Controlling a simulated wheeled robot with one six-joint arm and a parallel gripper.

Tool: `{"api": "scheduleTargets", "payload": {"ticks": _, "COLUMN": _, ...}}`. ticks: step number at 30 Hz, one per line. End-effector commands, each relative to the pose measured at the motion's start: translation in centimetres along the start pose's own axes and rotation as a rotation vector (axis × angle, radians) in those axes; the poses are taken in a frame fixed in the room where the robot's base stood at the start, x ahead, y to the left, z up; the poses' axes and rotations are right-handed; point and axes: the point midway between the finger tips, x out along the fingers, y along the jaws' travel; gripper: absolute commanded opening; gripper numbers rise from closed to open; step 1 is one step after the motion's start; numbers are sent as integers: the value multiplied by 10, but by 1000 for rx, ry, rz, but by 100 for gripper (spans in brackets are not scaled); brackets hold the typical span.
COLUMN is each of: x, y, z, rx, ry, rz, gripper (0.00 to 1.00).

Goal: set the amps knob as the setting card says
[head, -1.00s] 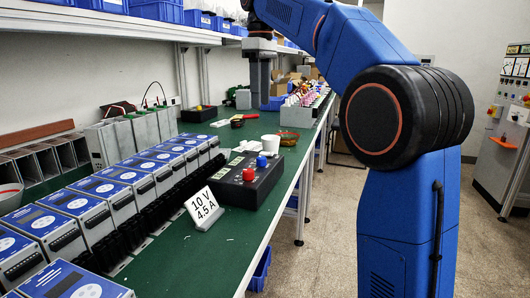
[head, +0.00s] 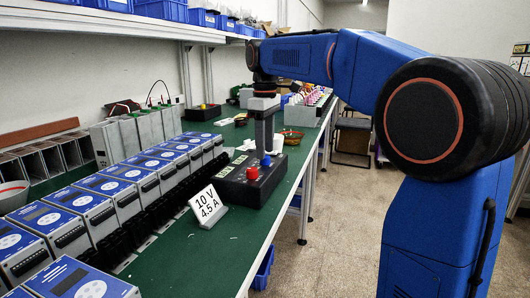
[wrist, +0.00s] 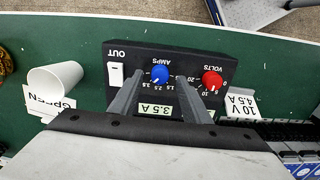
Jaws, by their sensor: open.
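A black control box (head: 268,188) stands on the green bench; it also shows in the wrist view (wrist: 232,101). It has a blue AMPS knob (wrist: 160,74) and a red VOLTS knob (wrist: 211,81), each with a printed scale. The blue knob's pointer is too small to read. A label on the box (wrist: 155,110) reads 3.5 A. The white setting card (head: 209,205) reads 10 V, 4.5 A. My gripper (wrist: 160,80) is open, with one finger on each side of the blue knob. I cannot tell whether the fingers touch it. In the head view my gripper (head: 264,148) points down at the knob.
A white OUT switch (wrist: 115,74) sits left of the blue knob in the wrist view. A white cup (wrist: 58,80) stands beside the box. A row of blue-topped units (head: 130,175) runs along the bench. Bare green bench (head: 180,255) lies in front of the card.

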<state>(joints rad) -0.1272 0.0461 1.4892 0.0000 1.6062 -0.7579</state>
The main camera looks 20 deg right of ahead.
Motion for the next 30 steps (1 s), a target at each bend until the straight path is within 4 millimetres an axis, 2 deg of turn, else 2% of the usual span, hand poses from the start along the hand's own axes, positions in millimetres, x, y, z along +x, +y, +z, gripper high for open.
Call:
{"api": "scheduleTargets", "payload": {"ticks": 6, "x": 18, "y": 0, "z": 0, "rx": 0, "ry": 0, "rz": 0, "gripper": 43}}
{"api": "scheduleTargets", "payload": {"ticks": 16, "x": 20, "y": 0, "z": 0, "rx": 0, "ry": 0, "rz": 0, "gripper": 43}}
{"api": "scheduleTargets", "payload": {"ticks": 17, "x": 20, "y": 0, "z": 0, "rx": 0, "ry": 0, "rz": 0, "gripper": 38}}
{"api": "scheduleTargets", "payload": {"ticks": 21, "x": 20, "y": 0, "z": 0, "rx": 0, "ry": 0, "rz": 0, "gripper": 5}}
{"api": "scheduleTargets", "payload": {"ticks": 22, "x": 20, "y": 0, "z": 0, "rx": 0, "ry": 0, "rz": 0, "gripper": 2}}
{"api": "scheduleTargets", "payload": {"ticks": 30, "x": 20, "y": 0, "z": 0, "rx": 21, "ry": 0, "rz": 0, "gripper": 2}}
